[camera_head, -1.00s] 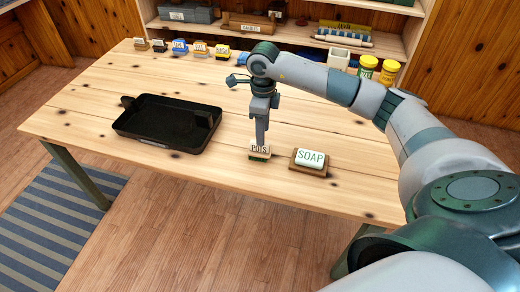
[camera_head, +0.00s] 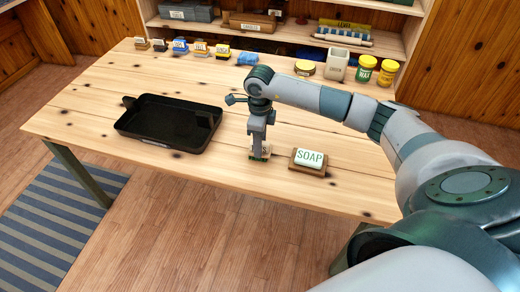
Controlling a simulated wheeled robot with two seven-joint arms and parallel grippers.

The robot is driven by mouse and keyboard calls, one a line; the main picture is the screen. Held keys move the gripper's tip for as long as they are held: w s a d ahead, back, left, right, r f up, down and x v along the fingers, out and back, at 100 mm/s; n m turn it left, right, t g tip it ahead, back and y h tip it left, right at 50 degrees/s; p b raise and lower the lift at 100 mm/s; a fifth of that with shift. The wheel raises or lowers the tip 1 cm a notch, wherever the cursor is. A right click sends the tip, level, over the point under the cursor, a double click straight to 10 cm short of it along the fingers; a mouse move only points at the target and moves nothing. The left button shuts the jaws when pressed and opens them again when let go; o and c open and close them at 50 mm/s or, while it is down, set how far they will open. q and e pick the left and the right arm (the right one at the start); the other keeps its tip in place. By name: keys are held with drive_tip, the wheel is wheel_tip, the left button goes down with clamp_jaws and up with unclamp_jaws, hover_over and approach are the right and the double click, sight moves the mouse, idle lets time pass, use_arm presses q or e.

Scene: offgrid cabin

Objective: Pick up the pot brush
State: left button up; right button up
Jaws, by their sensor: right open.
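The pot brush (camera_head: 266,156), a small block with a pale label and a green lower part, sits on the wooden table near its front edge. My right gripper (camera_head: 257,150) points straight down over it and hides most of it. The fingers are open, with their tips down at the height of the brush. I cannot tell whether they touch it. My left gripper is not in view.
A soap bar on a wooden dish (camera_head: 309,161) lies just right of the brush. A black tray (camera_head: 130,126) is to the left. Several small labelled blocks (camera_head: 180,46) line the table's back edge, with jars (camera_head: 366,68) at the back right. The table's front left is clear.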

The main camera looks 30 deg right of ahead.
idle(0.3)
clamp_jaws()
drive_tip(key=shift+r, duration=0.1)
